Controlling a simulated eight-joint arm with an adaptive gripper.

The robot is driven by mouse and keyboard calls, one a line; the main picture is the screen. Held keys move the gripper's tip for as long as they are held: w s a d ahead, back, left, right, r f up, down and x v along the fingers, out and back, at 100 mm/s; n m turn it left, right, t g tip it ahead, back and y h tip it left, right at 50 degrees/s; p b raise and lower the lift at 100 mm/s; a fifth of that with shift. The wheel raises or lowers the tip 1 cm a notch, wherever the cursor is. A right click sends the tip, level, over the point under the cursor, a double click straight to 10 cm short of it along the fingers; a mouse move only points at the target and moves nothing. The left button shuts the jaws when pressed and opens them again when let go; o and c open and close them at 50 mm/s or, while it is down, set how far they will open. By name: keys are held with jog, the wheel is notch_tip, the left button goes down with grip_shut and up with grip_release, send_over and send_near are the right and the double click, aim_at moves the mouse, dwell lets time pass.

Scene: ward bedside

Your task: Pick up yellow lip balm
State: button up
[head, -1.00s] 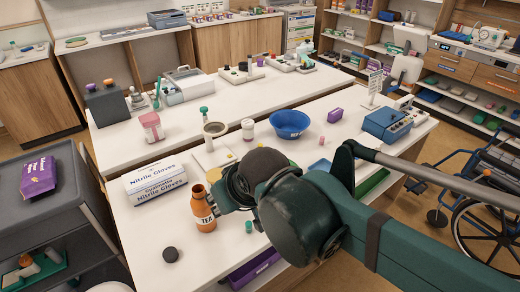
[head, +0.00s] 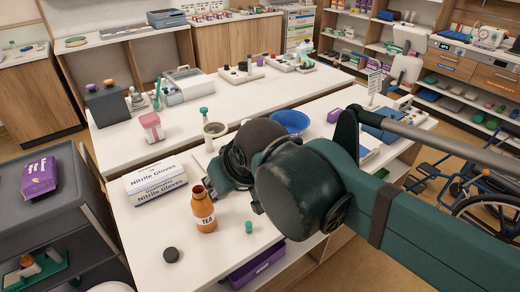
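I cannot make out a yellow lip balm in the head view; my arm covers a good part of the near table (head: 150,225). My gripper (head: 229,168) is at the end of the dark green arm, above the middle of this table, behind the orange tea bottle. Its fingers are not clearly visible, so I cannot tell whether it is open or holds anything. A small green cylinder (head: 249,227) stands on the table, right of the tea bottle (head: 203,209), apart from the gripper.
Nitrile glove boxes (head: 157,184) lie left of the tea bottle. A dark round lid (head: 171,254) lies near the front. The table's front left is mostly clear.

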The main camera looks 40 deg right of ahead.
jog(key=w+d+r+m+g+h+p, duration=0.2)
jog(key=w+d+m+p, duration=0.35)
jog(key=w+d, duration=0.5)
jog(key=w+d+r+m+g+h+p, duration=0.15)
jog(key=w+d+m+p, duration=0.4)
jog(key=w+d, duration=0.55)
jog(key=w+d+f+m+g+p, duration=0.25)
jog(key=w+d+f+p, duration=0.2)
jog(key=d, duration=0.25)
notch_tip(320, 180, down, 11)
jog(key=shift+w+t+b, duration=0.2)
jog(key=shift+t+b, duration=0.1)
jog(key=shift+b, duration=0.1)
jog(key=shift+d+h, duration=0.15)
jog(key=shift+h, duration=0.1)
jog(key=shift+x, duration=1.25)
